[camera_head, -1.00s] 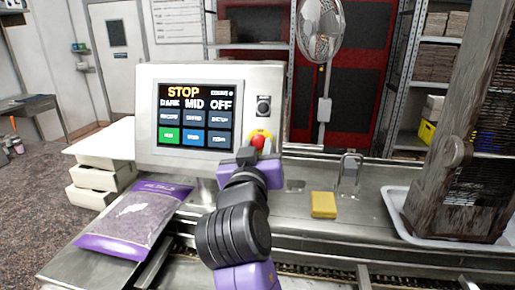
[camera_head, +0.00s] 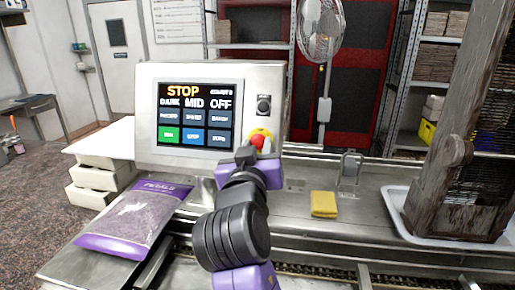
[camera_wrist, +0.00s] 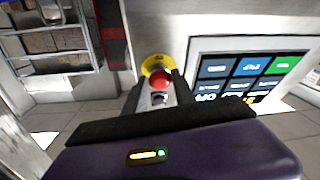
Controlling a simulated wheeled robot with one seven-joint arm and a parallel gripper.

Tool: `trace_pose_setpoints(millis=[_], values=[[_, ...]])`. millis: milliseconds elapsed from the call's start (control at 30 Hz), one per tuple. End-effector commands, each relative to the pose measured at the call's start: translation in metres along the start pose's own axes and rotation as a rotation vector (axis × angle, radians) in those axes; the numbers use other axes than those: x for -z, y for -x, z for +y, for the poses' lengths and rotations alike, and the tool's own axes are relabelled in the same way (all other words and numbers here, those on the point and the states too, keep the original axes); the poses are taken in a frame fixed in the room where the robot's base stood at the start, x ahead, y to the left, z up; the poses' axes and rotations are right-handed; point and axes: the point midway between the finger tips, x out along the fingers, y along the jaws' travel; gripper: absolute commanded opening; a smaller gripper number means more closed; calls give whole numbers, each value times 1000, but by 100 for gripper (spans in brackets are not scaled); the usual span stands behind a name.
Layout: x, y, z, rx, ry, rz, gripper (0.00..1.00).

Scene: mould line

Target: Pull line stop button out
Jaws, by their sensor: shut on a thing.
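The line stop button is a red mushroom knob (camera_head: 257,141) on a yellow collar, low on the right of the grey control panel (camera_head: 146,119). It also shows in the wrist view as a red knob (camera_wrist: 160,79) with the yellow disc behind it. My gripper (camera_head: 254,155) is at the button, and in the wrist view its two dark fingers (camera_wrist: 160,92) lie on both sides of the red knob, shut on it. The fingers hide part of the knob's sides. The panel's screen (camera_head: 195,116) reads STOP at the top.
A purple-edged bag (camera_head: 140,215) lies left of my arm on the metal bench. A yellow block (camera_head: 323,204) and a metal fixture (camera_head: 350,170) are to the right. A white tray (camera_head: 398,212) stands further right. Below the panel, a conveyor runs along the front.

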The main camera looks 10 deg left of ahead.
Motion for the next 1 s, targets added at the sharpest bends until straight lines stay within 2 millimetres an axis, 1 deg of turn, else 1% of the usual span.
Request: trace_pose_setpoints(millis=[33,233,267,300,367,633,733,867,1000], values=[[0,3,-1,1,0,2,0],[1,4,-1,1,1,1,0],[1,4,-1,1,1,1,35],[1,4,-1,1,0,1,43],[1,4,-1,1,0,1,54],[1,3,0,0,0,1,54],[0,7,-1,0,0,1,54],[-1,22,-1,1,0,2,54],[-1,46,-2,3,-1,4,54]])
